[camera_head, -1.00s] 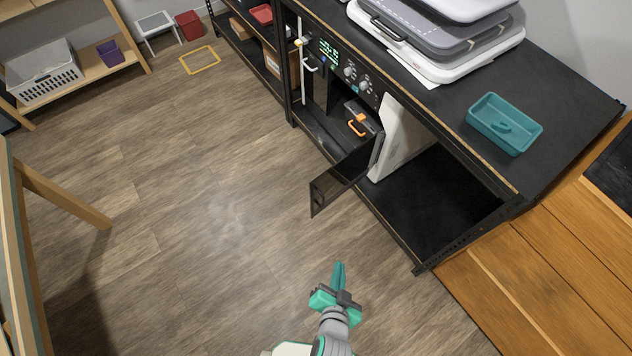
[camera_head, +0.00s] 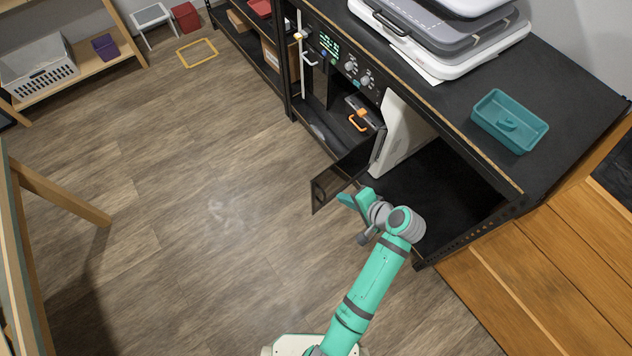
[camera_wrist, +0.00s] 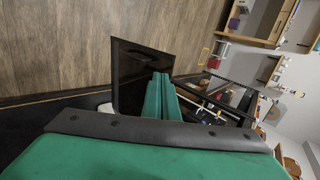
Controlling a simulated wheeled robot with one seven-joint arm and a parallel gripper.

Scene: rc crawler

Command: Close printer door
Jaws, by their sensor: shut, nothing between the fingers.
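The printer door (camera_head: 343,172) is a dark, see-through panel. It stands swung open, out from the front of the black shelf unit over the floor. The printer's control panel with knobs (camera_head: 346,62) and its inside with an orange-handled part (camera_head: 358,120) show behind it. My gripper (camera_head: 352,200) is teal and shut, with nothing in it. It is at the right side of the door, close to its lower part. In the wrist view the door (camera_wrist: 138,72) stands just beyond the fingertips (camera_wrist: 162,80). I cannot tell whether they touch it.
A white panel (camera_head: 403,135) stands upright in the shelf right of the printer. The shelf bay (camera_head: 440,195) beside it is empty. A teal tray (camera_head: 510,122) and stacked cases (camera_head: 440,35) lie on top. The floor (camera_head: 200,200) to the left is clear.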

